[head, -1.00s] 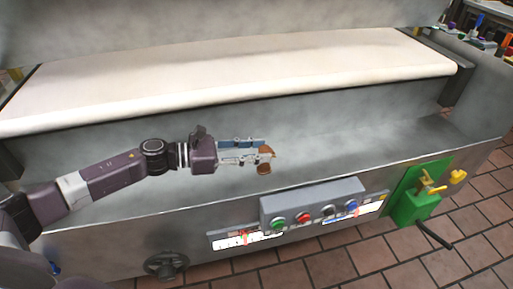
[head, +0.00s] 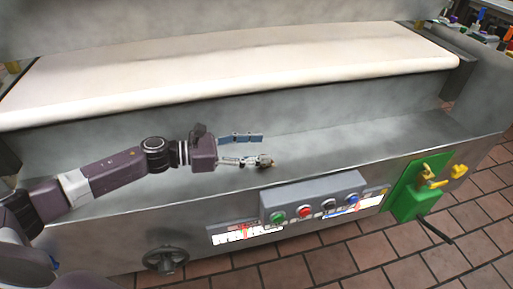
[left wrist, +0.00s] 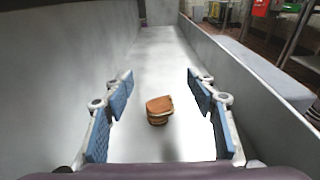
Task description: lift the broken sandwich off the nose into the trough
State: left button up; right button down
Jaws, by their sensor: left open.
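The broken sandwich (left wrist: 158,110) is a small brown stack with a dark side. In the left wrist view it lies on the floor of the grey metal trough (head: 350,140), apart from both fingers. In the head view it is almost wholly hidden behind the lower finger. My left gripper (head: 265,151) is open in the trough; its blue-padded fingers (left wrist: 160,82) stand wide on either side of the sandwich in the wrist view. The nose (head: 240,99) is the rounded front edge of the cream belt, behind and above the gripper; I see nothing on it. My right gripper is not in view.
A grey control box (head: 310,198) with coloured buttons is on the trough's front wall. A green box with yellow parts (head: 408,200) hangs at the right, and a dark handwheel (head: 165,261) is below. The trough floor right of the gripper is clear.

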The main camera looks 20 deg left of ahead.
pick_arm(q)
jog(key=v, duration=1)
jog(key=shift+s+a+f, duration=0.1)
jog(key=shift+s+a, duration=0.15)
jog(key=shift+a, duration=0.05)
jog(key=shift+s+a, duration=0.35)
jog(key=shift+a, duration=0.2)
jog(key=shift+r, duration=0.3)
